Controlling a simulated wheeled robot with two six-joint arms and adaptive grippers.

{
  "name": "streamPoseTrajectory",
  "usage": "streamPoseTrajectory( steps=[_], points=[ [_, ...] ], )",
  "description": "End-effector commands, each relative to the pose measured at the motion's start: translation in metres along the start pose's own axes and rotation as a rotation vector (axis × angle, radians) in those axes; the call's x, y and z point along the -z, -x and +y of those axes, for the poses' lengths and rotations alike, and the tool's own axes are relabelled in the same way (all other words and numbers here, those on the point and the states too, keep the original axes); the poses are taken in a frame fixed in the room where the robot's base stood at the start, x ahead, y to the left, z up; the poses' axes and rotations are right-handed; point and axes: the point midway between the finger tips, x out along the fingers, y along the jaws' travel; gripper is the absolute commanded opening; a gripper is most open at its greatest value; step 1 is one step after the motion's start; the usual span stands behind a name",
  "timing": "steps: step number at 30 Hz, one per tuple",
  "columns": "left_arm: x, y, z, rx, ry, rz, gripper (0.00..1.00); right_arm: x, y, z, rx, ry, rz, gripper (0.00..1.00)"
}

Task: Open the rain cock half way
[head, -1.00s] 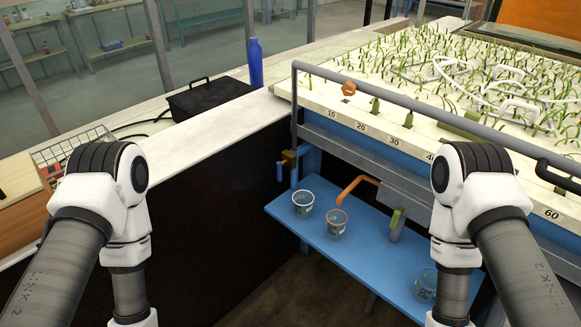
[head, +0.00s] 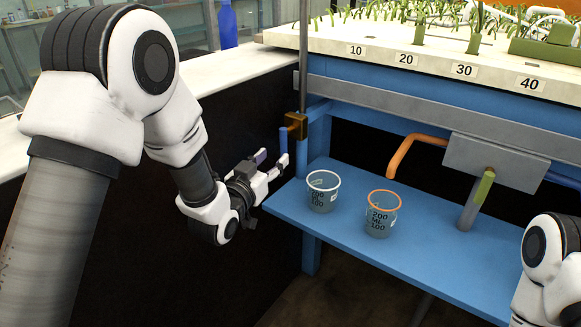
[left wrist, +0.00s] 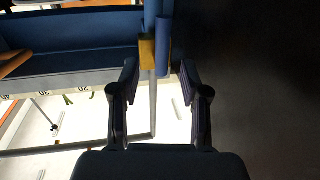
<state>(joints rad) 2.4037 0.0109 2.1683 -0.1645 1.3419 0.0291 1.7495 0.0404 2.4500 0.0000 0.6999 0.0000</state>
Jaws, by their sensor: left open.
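The rain cock is a brass valve body (head: 297,125) on a thin upright pipe at the left corner of the blue bench, with a blue lever (head: 283,140) hanging down beside it. My left gripper (head: 273,167) is open and empty, just below and left of the lever, its fingers pointing toward it. In the left wrist view the brass body (left wrist: 147,52) and blue lever (left wrist: 163,45) lie ahead of the open fingers (left wrist: 158,78). I cannot tell whether any finger touches the lever. Only my right arm shows, at the lower right edge; its gripper is out of frame.
A white-rimmed cup (head: 322,192) and an orange-rimmed cup (head: 382,213) stand on the blue shelf (head: 420,262). A dark wall (head: 130,240) stands left of the gripper.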

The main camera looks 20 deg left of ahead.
Motion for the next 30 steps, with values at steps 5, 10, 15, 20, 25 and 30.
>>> streamPoseTrajectory(
  steps=[5, 10, 15, 20, 25, 30],
  points=[
    [0.001, -0.026, 0.000, -0.001, -0.001, 0.000, 0.45, 0.001, -0.001, 0.000, 0.000, 0.001, 0.001, 0.40],
    [0.000, -0.059, 0.000, 0.000, 0.000, -0.002, 0.45, 0.000, -0.006, 0.000, 0.000, 0.001, 0.001, 0.40],
    [0.001, -0.074, 0.000, 0.001, 0.001, -0.003, 0.45, 0.000, -0.007, 0.000, 0.000, 0.000, 0.001, 0.40],
    [0.001, -0.075, 0.000, 0.001, 0.001, -0.004, 0.45, 0.000, -0.007, 0.000, 0.000, 0.001, 0.001, 0.40],
    [0.001, -0.075, 0.000, 0.001, 0.001, -0.004, 0.03, 0.000, -0.007, 0.000, 0.000, 0.000, 0.001, 0.40],
    [0.001, -0.075, 0.000, 0.001, 0.001, -0.004, 0.00, 0.000, -0.007, 0.000, 0.000, 0.000, 0.001, 0.40]
  ],
)
